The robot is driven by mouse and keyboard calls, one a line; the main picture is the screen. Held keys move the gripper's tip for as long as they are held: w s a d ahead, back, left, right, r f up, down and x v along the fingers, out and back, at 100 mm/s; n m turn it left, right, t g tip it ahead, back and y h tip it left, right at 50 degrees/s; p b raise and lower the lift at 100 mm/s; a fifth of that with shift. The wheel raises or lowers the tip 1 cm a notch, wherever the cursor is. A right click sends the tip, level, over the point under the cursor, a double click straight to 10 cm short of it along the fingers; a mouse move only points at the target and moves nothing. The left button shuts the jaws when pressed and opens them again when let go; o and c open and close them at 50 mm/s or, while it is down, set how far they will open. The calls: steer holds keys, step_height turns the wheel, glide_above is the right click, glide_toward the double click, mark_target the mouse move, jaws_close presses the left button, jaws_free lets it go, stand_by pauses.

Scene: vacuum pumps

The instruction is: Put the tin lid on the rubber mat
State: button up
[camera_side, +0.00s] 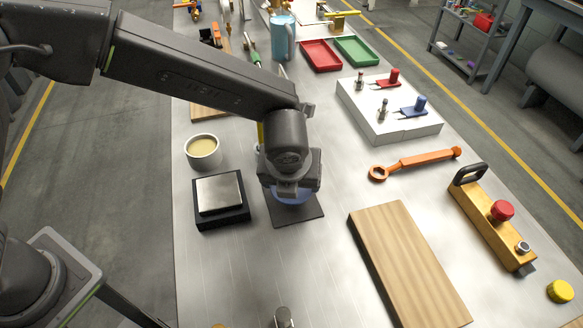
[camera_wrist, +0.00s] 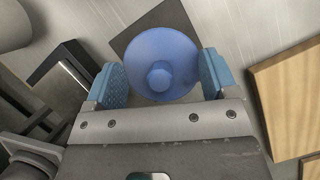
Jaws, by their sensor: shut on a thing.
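The tin lid is a blue round disc with a knob in its middle; it fills the space between my fingers in the wrist view (camera_wrist: 160,52). In the side view its blue edge (camera_side: 293,197) shows just under my gripper (camera_side: 290,188), which hides most of it. My gripper is shut on the lid, with a blue finger pad on each side of it in the wrist view (camera_wrist: 162,76). The rubber mat (camera_side: 300,214) is a dark square lying on the table under the lid. A corner of it shows behind the lid in the wrist view (camera_wrist: 178,17). I cannot tell whether lid and mat touch.
A black-based scale with a steel plate (camera_side: 220,193) stands just left of the mat, with a cup (camera_side: 203,150) behind it. A wooden board (camera_side: 410,265) lies to the right. An orange wrench (camera_side: 415,163) and a pale block (camera_side: 390,125) lie farther back. Bare table surrounds the mat's front.

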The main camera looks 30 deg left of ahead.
steer(key=shift+f, duration=0.35)
steer(key=shift+f, duration=0.15)
steer(key=shift+f, duration=0.6)
steer(key=shift+f, duration=0.25)
stand_by(0.4)
steer(key=o, duration=0.8)
steer(key=shift+r, duration=0.1)
steer(key=v, duration=1.3)
steer(key=shift+s+r, duration=0.25)
steer(key=shift+d, duration=0.1)
jaws_close()
